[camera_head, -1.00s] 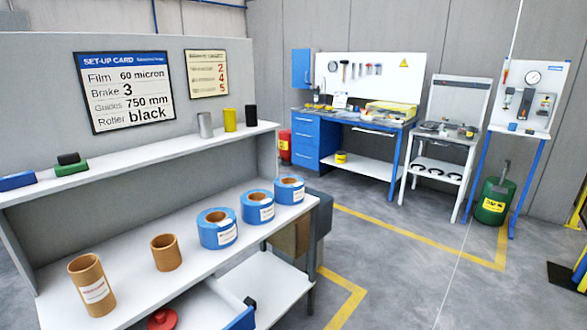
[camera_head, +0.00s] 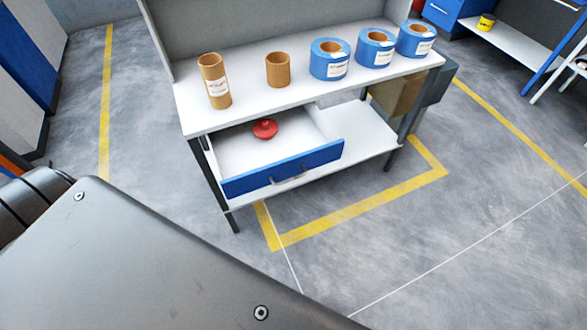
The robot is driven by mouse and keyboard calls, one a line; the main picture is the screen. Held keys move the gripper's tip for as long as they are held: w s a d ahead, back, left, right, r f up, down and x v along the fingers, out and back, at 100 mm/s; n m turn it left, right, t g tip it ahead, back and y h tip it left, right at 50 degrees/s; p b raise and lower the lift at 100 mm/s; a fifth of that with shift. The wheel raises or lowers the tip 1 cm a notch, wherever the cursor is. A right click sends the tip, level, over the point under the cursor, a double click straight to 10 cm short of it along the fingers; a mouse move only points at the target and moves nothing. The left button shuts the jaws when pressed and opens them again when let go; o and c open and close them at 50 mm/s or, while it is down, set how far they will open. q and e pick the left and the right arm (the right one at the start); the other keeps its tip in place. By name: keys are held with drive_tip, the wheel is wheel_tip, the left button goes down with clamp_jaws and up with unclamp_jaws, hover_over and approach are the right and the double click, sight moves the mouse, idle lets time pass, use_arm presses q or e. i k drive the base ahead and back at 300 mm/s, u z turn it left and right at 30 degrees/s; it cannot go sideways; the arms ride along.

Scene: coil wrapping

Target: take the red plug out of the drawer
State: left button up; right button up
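The red plug (camera_head: 265,128) is a round red piece with a raised middle. It lies inside the open drawer, toward the back. The drawer (camera_head: 284,171) is white inside with a blue front and a pale handle; it is pulled out below the bench top. Nothing covers the plug. A large dark grey part of my own body fills the lower left of the view. Neither of my grippers shows.
On the white bench top (camera_head: 250,62) stand two brown cardboard tubes (camera_head: 214,82) (camera_head: 278,70) and three blue film rolls (camera_head: 329,59). A lower white shelf (camera_head: 362,135) lies beneath. Yellow lines mark the grey floor (camera_head: 400,240), which is clear in front of the bench.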

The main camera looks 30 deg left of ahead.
sight(265, 130)
drive_tip(key=z, duration=1.15)
drive_tip(key=i, duration=2.1)
drive_tip(key=u, duration=2.8)
